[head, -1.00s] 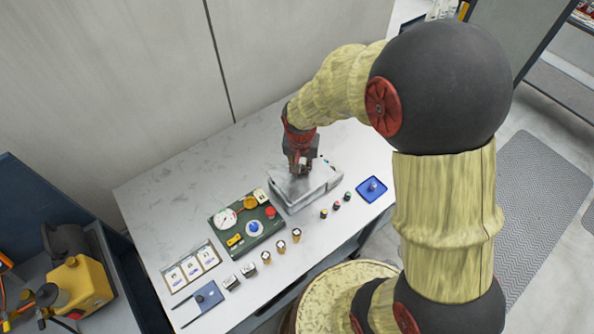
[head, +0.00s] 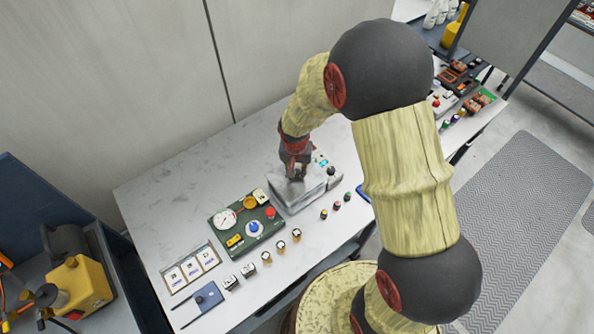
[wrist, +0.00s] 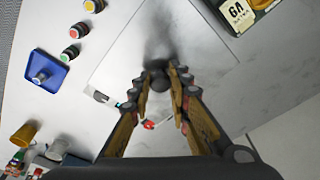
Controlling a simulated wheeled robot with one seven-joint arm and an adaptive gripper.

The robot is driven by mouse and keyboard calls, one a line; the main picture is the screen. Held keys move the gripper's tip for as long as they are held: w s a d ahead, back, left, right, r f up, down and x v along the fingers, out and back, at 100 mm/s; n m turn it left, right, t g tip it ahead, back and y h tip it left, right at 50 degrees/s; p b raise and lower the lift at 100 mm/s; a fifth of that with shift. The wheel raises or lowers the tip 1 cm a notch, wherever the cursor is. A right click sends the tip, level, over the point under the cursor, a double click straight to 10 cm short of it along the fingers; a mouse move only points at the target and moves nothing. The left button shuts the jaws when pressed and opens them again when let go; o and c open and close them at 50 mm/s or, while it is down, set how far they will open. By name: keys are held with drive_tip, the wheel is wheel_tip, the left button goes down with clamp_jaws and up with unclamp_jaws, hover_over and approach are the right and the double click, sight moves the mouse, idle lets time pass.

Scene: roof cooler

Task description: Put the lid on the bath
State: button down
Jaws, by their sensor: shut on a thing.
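The bath (head: 318,193) is a light grey box near the middle of the bench, with small controls at its far right end. The lid (head: 284,187) is a flat grey plate over the bath's top; in the wrist view the lid (wrist: 118,62) fills much of the middle. My gripper (head: 297,177) is over the lid, pointing down. In the wrist view my gripper (wrist: 160,76) is shut on the lid's dark knob, between the fingertips. Most of the bath's opening is hidden by the lid and gripper. I cannot tell whether the lid rests on the rim or hovers just above it.
A green panel (head: 265,231) with gauge and knobs stands close left of the bath. Several small capped vials (head: 323,214) stand in front. A blue tray (wrist: 50,78) is nearby, mostly hidden by my arm in the head view. The bench's back left (head: 170,185) is clear.

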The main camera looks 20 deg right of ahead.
drive_tip(key=shift+f+b, duration=0.35)
drive_tip(key=shift+f, duration=0.1)
drive_tip(key=shift+f, duration=0.2)
drive_tip(key=c, duration=1.7)
unclamp_jaws()
drive_tip(key=shift+o, duration=0.2)
drive_tip(key=shift+r, duration=0.2)
drive_tip(key=shift+r+p, duration=0.3)
wheel_tip(320, 180, up, 12)
drive_tip(key=s, duration=0.2)
wheel_tip(320, 180, up, 13)
drive_tip(key=n+t, duration=0.2)
hover_over(296, 181)
drive_tip(key=s, duration=0.7)
drive_tip(key=s+r+n+t, duration=0.2)
drive_tip(key=s+r, duration=0.6)
drive_tip(key=s, duration=0.5)
drive_tip(key=shift+s+d+n+y+p, duration=0.3)
drive_tip(key=shift+d+n+y+p, duration=0.15)
drive_tip(key=shift+n, duration=0.25)
